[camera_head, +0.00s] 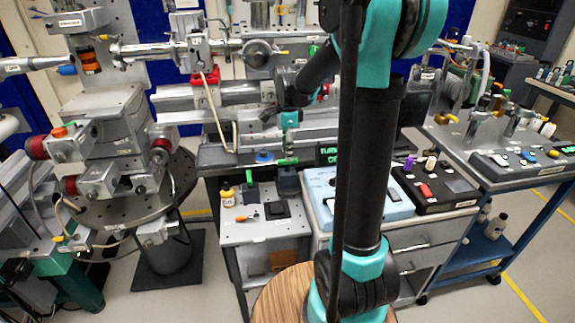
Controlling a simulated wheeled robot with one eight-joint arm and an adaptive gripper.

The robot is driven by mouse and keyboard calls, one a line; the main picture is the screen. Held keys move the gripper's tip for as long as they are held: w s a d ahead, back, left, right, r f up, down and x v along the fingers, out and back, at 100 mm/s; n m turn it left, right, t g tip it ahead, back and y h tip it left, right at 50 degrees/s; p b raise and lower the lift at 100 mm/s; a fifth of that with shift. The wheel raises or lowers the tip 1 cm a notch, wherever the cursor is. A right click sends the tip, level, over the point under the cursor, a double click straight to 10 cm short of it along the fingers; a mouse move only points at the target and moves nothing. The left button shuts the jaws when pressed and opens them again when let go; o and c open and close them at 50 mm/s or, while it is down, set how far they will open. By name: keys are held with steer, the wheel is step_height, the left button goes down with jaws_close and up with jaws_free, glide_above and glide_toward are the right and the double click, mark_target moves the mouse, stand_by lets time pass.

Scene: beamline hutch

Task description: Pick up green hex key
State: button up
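A small green bar (287,161) lies across the top of a dark block on the grey cart in the middle; it looks like the green hex key, but it is too small to be sure. A second green piece (249,178) stands upright a little to its left, beside a yellow bottle. My arm reaches up and then forward to the left. My gripper (289,139) is at its end, small and dark, just above the green bar. I cannot tell whether its fingers are apart or touch the bar.
The grey cart top (235,233) also holds the yellow bottle (227,193), a screwdriver (246,217) and a dark square pad (274,211). A light-blue case (372,209) and a black case (440,202) are to the right. Beamline equipment stands close behind and left.

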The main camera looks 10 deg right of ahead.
mark_target(287, 172)
steer(key=shift+f, duration=2.6)
jaws_close()
